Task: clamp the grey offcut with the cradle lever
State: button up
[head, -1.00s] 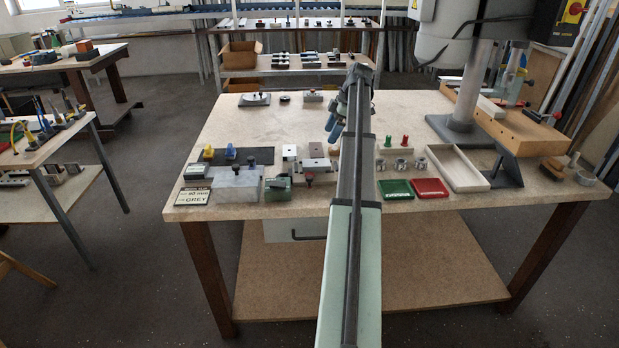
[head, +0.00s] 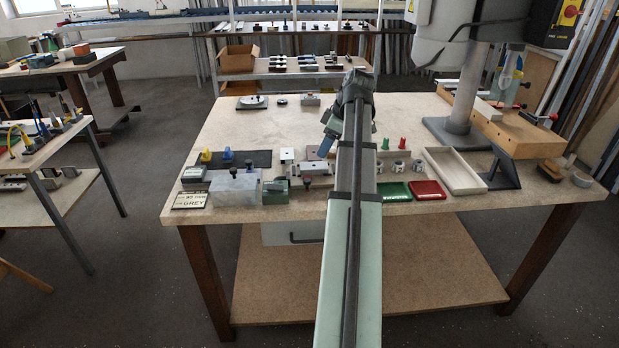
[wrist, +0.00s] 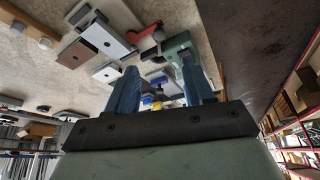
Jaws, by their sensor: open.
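My gripper (head: 328,142) is above the middle of the bench, left of my arm. In the wrist view it (wrist: 160,78) is open, two blue fingers apart with nothing seen held. A green block fixture (head: 275,191) stands near the front edge. A green body (wrist: 179,44) and a red lever-like part (wrist: 145,33) show beyond the fingers in the wrist view; I cannot tell for sure that they are the cradle and its lever. Two blocks, one pale-topped (wrist: 108,38) and one brown-topped (wrist: 77,53), lie left of them. I cannot tell which piece is the grey offcut.
A large grey block (head: 235,188) and a sign reading GREY (head: 190,201) are at the front left. Green (head: 394,191) and red (head: 428,190) trays and a pale tray (head: 455,171) lie right of my arm. A grey column (head: 460,110) stands behind. The back middle is mostly clear.

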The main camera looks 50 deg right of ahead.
aim_at(308, 180)
jog(key=x, duration=1.3)
jog(key=shift+w+f, duration=0.15)
jog(key=shift+f, duration=0.2)
jog(key=shift+c, duration=0.3)
grip_shut()
